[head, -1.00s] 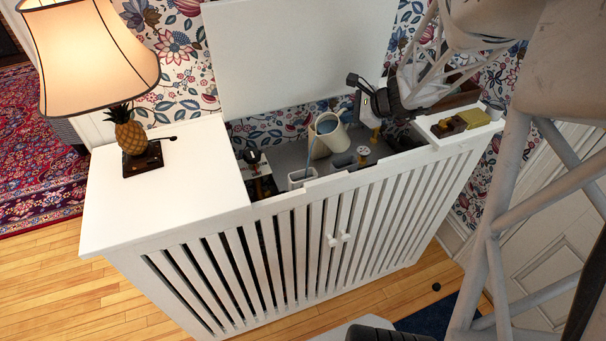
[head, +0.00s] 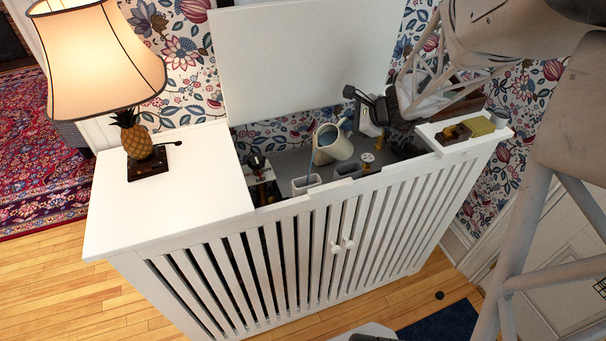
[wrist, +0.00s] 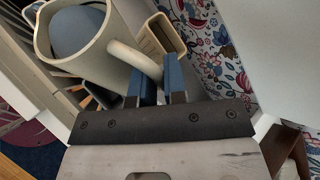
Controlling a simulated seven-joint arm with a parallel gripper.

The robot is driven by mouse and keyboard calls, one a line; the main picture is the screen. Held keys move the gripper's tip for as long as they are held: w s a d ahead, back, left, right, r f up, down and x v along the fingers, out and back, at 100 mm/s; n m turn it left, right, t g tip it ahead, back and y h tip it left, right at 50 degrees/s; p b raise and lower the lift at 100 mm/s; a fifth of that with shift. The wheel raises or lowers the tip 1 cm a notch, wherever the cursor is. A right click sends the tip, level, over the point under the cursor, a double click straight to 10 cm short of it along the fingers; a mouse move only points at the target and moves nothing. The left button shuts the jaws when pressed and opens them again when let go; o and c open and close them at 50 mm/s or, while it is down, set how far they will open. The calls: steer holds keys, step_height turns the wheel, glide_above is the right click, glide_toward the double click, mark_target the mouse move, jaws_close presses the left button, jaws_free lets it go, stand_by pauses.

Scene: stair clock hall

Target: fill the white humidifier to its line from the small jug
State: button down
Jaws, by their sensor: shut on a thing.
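The small cream jug (head: 335,146) is tilted to the left inside the open white cabinet. A thin bluish streak below its spout looks like water falling toward the white humidifier (head: 306,184), an open-topped box. The humidifier's line and water level cannot be made out. In the wrist view, the jug (wrist: 85,75) holds blue-grey water. My gripper (wrist: 160,82) has its blue fingers shut on the jug's handle (wrist: 135,57). In the head view, my gripper (head: 366,112) is right of the jug. A tan open-topped box (wrist: 165,35) shows beyond the jug in the wrist view.
The slatted cabinet front (head: 300,235) and raised lid (head: 300,60) bound the opening. A lit pineapple lamp (head: 135,140) stands on the left top; small items lie on the right ledge (head: 455,135).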

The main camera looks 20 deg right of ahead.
steer(key=shift+s+a+r+n+t+h, duration=0.1)
steer(key=shift+s+a+n+t+h, duration=0.2)
steer(key=shift+a+n+h, duration=0.55)
steer(key=shift+s+a+r+n+t+h, duration=0.1)
steer(key=shift+s+a+n+t+h, duration=0.3)
steer(key=shift+h, duration=0.65)
stand_by(2.5)
steer(key=shift+w, duration=0.2)
steer(key=shift+w+d+m+g+y, duration=0.2)
steer(key=shift+d+m+g+y, duration=0.25)
steer(key=shift+y, duration=0.25)
steer(key=shift+w+d+f+m+g+y, duration=0.15)
steer(key=shift+d+m+g+y, duration=0.1)
steer(key=shift+d+m+y, duration=0.4)
steer(key=shift+y, duration=0.35)
steer(key=shift+w+d+y, duration=0.15)
steer(key=shift+d+y, duration=0.1)
steer(key=shift+y, duration=0.05)
stand_by(0.4)
steer(key=w+d+f+m+g+y, duration=0.1)
steer(key=w+d+f+m+y, duration=0.1)
steer(key=d+f+m+y, duration=0.1)
steer(key=shift+d+m+y, duration=0.45)
steer(key=shift+d+y, duration=0.45)
steer(key=shift+d, duration=0.05)
stand_by(0.7)
